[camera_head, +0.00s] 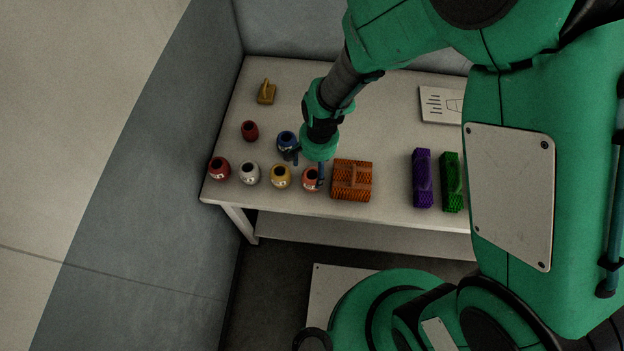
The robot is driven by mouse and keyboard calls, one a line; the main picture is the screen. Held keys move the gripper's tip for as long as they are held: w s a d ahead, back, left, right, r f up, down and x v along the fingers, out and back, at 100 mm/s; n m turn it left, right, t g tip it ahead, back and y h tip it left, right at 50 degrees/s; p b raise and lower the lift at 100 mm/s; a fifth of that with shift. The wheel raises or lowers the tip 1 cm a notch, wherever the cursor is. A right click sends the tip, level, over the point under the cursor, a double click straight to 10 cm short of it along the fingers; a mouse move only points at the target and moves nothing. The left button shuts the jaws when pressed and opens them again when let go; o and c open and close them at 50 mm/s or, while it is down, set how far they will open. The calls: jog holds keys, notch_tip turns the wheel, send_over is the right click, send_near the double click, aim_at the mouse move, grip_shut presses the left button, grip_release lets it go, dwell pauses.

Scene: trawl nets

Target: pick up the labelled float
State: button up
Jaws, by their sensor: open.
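Several small rounded floats with dark openings on top stand at the left of the table: a red one (250,131), a dark red one (219,169), a white one (249,174), a yellow one (281,177), a blue one (285,139) and an orange one (309,182). No label can be made out on any of them. My gripper (307,165) is open, pointing down, with nothing seen between its fingers. In the picture, one finger overlaps the blue float's lower right and the other overlaps the orange float. I cannot tell whether either touches.
The white table (385,100) also holds a yellow weight-like object (267,93), an orange net bundle (352,181), a purple bundle (422,178), a green bundle (452,182) and a printed sheet (440,104). Grey walls (215,90) stand behind and left. The table's back middle is clear.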

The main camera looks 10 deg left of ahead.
aim_at(313, 172)
jog(key=shift+a+f+b, duration=0.15)
jog(key=shift+f+b, duration=0.15)
jog(key=shift+f, duration=1.8)
jog(key=shift+w+a+f+b, duration=0.1)
jog(key=shift+f+b, duration=0.3)
jog(key=shift+f, duration=0.9)
jog(key=shift+a+f+b, duration=0.1)
jog(key=shift+f+b, duration=0.3)
jog(key=shift+f, duration=0.9)
jog(key=shift+c, duration=0.3)
jog(key=c, duration=1.3)
